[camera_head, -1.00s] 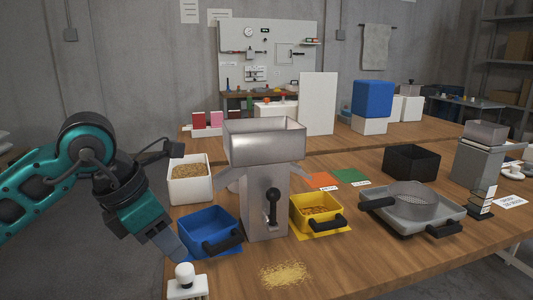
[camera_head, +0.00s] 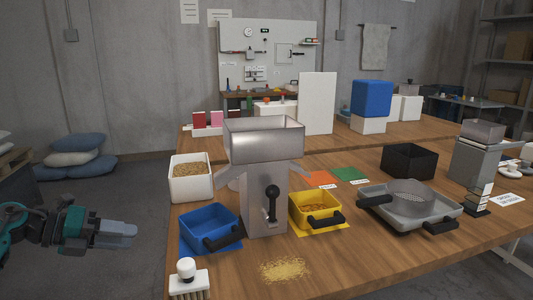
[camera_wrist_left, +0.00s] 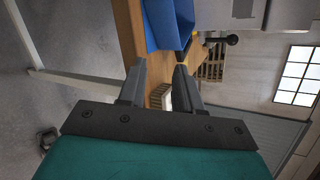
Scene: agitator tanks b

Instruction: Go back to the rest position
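My left gripper (camera_head: 122,235) is at the lower left of the head view, out over the floor and left of the table (camera_head: 355,262). In the left wrist view its two fingers (camera_wrist_left: 160,75) stand apart with a gap between them and hold nothing. The white-handled brush (camera_head: 188,277) stands on the table's near left corner, to the right of the gripper and apart from it. My right gripper is not in view.
A blue bin (camera_head: 208,228) is near the table's left edge, beside the steel hopper machine (camera_head: 263,190). A yellow bin (camera_head: 316,212), a white grain box (camera_head: 190,178) and a spilled grain pile (camera_head: 284,269) are also on the table. Open floor lies to the left.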

